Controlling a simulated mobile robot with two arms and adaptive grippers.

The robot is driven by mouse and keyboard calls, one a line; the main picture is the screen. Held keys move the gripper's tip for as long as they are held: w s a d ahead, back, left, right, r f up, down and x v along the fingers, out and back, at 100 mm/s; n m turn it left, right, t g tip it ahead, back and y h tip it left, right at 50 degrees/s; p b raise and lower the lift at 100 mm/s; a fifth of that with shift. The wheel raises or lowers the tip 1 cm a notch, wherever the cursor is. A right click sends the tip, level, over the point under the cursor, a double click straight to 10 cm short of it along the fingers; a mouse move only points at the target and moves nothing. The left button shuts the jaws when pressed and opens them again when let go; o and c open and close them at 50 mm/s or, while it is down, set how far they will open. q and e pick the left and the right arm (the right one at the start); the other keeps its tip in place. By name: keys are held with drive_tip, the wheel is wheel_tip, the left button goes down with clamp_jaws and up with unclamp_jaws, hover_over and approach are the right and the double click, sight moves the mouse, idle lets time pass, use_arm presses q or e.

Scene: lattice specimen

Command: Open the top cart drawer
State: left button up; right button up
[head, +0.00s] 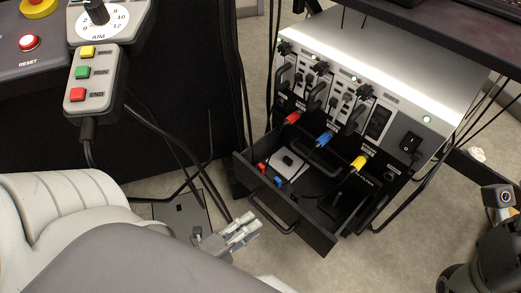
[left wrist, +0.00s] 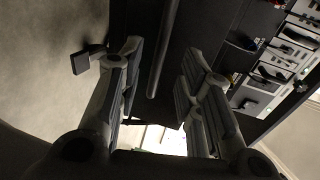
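The black top drawer (head: 312,230) of the cart (head: 400,75) stands pulled out in the head view, with its inside showing. Its dark bar handle (head: 268,215) is on the front panel. My left gripper (head: 248,226) is just left of the handle, its fingers pointing toward it. In the left wrist view the left gripper's fingers (left wrist: 160,62) are spread apart, and the handle bar (left wrist: 164,45) shows in the gap between them. Neither finger visibly presses on it.
The drawer holds a small grey box (head: 288,163) and small red and blue parts. Red, blue and yellow plugs sit along the cart front above it. Black cables hang left of the cart. A control pendant (head: 93,82) is at upper left.

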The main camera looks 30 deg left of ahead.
use_arm(q)
drive_tip(key=shift+v, duration=2.7)
